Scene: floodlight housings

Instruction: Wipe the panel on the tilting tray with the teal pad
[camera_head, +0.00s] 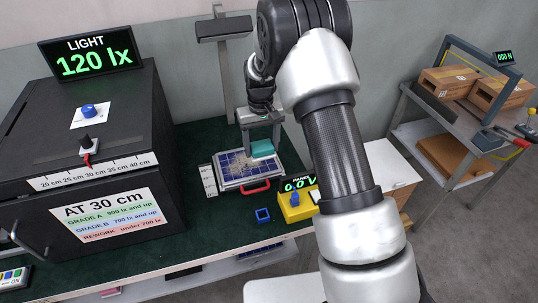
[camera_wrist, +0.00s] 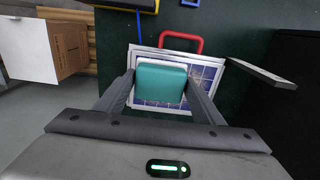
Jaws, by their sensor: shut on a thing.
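The teal pad (camera_head: 262,148) is held between the fingers of my gripper (camera_head: 262,138), just above the solar panel. In the wrist view the teal pad (camera_wrist: 160,83) fills the space between the two fingers of my gripper (camera_wrist: 160,92). The blue gridded panel (camera_head: 234,164) lies on the tilting tray (camera_head: 247,182), which has a red handle (camera_head: 256,187) at its front. The wrist view shows the panel (camera_wrist: 207,75) partly hidden behind the pad. Pale dusty marks show on the panel near the pad. I cannot tell whether the pad touches the panel.
A black light box (camera_head: 75,150) reading 120 lx stands left. A yellow meter (camera_head: 295,204) reading 0.0 V and a small blue square frame (camera_head: 263,215) are near the tray. A lamp post (camera_head: 225,70) stands behind the tray. A cart (camera_head: 460,135) with boxes is at right.

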